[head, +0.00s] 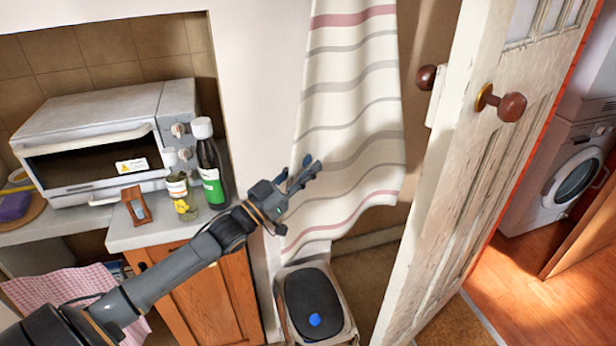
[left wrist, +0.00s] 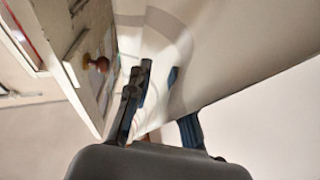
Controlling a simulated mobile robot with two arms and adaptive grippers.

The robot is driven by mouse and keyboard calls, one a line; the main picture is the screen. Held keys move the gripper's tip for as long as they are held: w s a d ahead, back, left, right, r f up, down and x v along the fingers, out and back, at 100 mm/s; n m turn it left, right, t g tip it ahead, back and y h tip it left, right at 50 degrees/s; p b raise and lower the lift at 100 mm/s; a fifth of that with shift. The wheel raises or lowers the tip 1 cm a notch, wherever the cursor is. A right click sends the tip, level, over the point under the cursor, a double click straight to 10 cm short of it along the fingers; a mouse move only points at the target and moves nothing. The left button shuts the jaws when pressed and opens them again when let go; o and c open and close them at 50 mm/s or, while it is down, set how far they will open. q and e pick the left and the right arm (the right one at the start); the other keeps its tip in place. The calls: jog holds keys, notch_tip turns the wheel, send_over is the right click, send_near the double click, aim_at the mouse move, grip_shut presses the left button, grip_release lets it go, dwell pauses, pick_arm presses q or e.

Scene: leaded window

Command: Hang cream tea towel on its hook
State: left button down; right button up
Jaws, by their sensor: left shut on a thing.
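The cream tea towel (head: 345,115), with grey and pink stripes, hangs long in front of the wall at the top middle of the head view. Its upper end runs out of the frame, and no hook shows. My left gripper (head: 304,176) is at the towel's left side in its lower half, shut on the cloth. In the left wrist view the pale striped cloth (left wrist: 205,40) fills the space beyond and between the fingers of my left gripper (left wrist: 160,92). My right gripper is not in view.
A white door (head: 455,170) with brown knobs stands open just right of the towel. A bin (head: 315,300) with a dark lid is below. A counter (head: 140,235) at left holds a toaster oven (head: 100,140), a dark bottle (head: 211,165) and a jar (head: 180,195).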

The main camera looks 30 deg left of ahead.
pick_arm(q)
jog(key=shift+w+a+r+b, duration=0.15)
jog(key=shift+w+a+b, duration=0.35)
jog(key=shift+w+a, duration=0.15)
jog(key=shift+w+a+r+b, duration=0.1)
jog(key=shift+w+a+b, duration=0.45)
jog(key=shift+a, duration=0.2)
jog(key=shift+f, duration=0.1)
jog(key=shift+w+a+f+b, duration=0.2)
jog(key=shift+w+a+b, duration=0.25)
jog(key=shift+a+b, duration=0.15)
jog(key=shift+w+a+f+b, duration=0.15)
jog(key=shift+w+a+b, duration=0.3)
jog(key=shift+b, duration=0.1)
grip_release()
jog(key=shift+f, duration=0.1)
